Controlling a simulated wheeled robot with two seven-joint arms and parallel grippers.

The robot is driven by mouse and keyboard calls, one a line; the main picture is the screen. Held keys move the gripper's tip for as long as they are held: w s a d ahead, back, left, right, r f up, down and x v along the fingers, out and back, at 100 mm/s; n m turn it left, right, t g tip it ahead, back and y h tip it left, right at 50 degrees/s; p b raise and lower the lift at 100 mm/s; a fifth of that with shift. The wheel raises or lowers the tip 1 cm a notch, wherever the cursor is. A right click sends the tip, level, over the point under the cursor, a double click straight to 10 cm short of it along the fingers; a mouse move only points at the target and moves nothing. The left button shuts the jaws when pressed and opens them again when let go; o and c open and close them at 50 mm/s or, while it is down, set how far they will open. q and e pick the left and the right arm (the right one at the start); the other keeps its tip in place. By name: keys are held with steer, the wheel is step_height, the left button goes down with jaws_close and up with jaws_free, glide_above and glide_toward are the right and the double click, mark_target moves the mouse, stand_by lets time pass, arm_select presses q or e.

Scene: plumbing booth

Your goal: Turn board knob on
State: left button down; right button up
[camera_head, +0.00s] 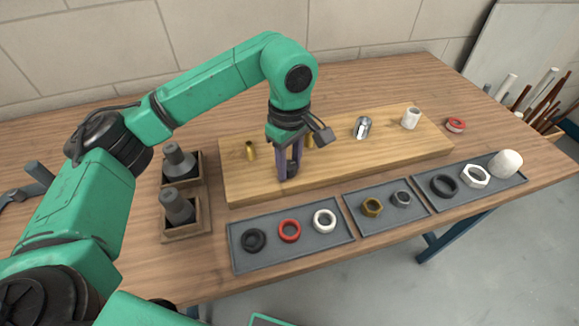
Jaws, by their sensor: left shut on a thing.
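The wooden board (400,150) lies on the workbench and carries a row of fittings. My left gripper (289,173) points down over the front left part of the board, its purple fingers shut on a dark knob (293,169). The fingers hide much of the knob, and I cannot tell its turn position. A brass fitting (250,151) stands to its left, and another brass piece (310,141) is partly hidden behind the gripper. A chrome fitting (362,128) and a white fitting (411,118) stand farther right. My right gripper is out of view.
Grey trays (291,260) with rings and nuts lie along the bench front. Two dark grey fittings (178,205) stand in wooden holders left of the board. A red ring (455,125) lies right of it. A bin of pipes (545,118) is at far right.

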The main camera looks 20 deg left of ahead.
mark_target(289, 164)
arm_select(q)
steer(key=shift+w+r+m, duration=0.1)
steer(key=shift+r+m, duration=0.05)
steer(key=shift+m, duration=0.35)
steer(key=shift+c, duration=2.4)
jaws_free()
step_height(289, 164, up, 14)
steer(key=p, duration=0.1)
steer(key=shift+r, duration=0.25)
